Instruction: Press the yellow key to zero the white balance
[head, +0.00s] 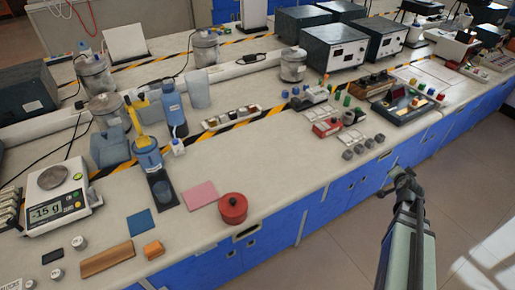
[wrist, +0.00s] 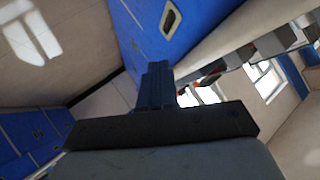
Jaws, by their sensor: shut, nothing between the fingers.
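The white balance (head: 88,204) stands at the left end of the bench in the head view, with a round metal pan (head: 54,177) on top. Its display (head: 46,212) shows a negative reading that looks like "-15 g", any decimal point unclear. Small coloured keys sit beside the display, too small to tell the yellow one surely. My gripper (head: 402,184) is at the right, over the floor in front of the bench, far from the balance. In the wrist view its fingers (wrist: 158,68) are together and empty, and the balance is not seen there.
Blue drawers (head: 345,190) front the bench.

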